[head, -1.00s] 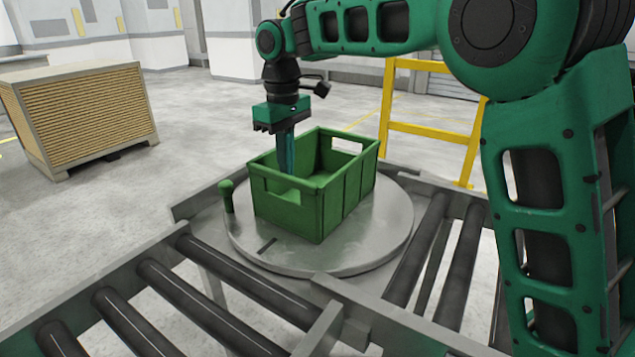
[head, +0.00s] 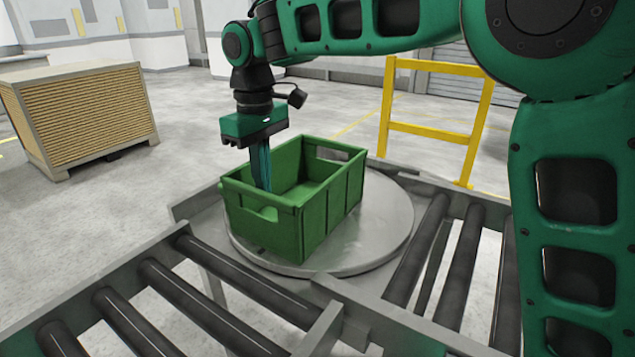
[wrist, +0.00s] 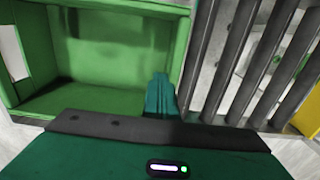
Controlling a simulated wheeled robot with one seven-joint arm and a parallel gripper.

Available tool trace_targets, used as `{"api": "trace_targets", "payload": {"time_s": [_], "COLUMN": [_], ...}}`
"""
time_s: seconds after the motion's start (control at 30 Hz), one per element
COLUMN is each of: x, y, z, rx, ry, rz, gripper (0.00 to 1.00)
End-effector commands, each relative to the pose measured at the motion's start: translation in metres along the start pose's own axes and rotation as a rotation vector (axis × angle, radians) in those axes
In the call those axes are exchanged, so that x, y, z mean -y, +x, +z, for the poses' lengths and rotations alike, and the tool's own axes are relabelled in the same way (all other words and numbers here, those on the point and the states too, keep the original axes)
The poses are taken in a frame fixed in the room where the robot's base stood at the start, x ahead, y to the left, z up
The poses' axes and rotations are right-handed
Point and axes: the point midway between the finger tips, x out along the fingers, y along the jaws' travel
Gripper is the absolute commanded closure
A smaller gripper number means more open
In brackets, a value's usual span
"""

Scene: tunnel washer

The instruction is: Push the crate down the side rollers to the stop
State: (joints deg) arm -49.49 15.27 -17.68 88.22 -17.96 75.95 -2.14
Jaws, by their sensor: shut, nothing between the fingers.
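The green crate (head: 330,220) sits upright on the round grey turntable (head: 388,235), over its left part; it also fills the upper left of the wrist view (wrist: 110,88). My gripper (head: 263,185) points down and is shut. Its fingers reach inside the crate near the left wall, and their tips are hidden by the near wall. In the wrist view the shut fingers (wrist: 161,95) are close to a crate wall; I cannot tell whether they touch. Dark rollers (head: 190,300) run to the lower left, and more rollers (head: 462,255) lie on the right. I see no clear end stop.
A yellow guard rail (head: 430,130) stands behind the right rollers. A large slatted box (head: 85,110) stands on the floor at the left. Metal side rails (head: 120,265) edge the left rollers, which are bare. Open floor lies behind the turntable.

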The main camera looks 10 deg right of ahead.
Motion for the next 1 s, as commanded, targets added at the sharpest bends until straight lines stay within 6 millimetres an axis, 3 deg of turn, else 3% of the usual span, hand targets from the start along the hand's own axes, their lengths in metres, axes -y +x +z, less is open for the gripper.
{"api": "trace_targets", "payload": {"time_s": [1.0], "x": [0.079], "y": [0.0], "z": [0.001], "rx": [0.0], "ry": [-0.001], "rz": [0.0], "gripper": [1.0]}}
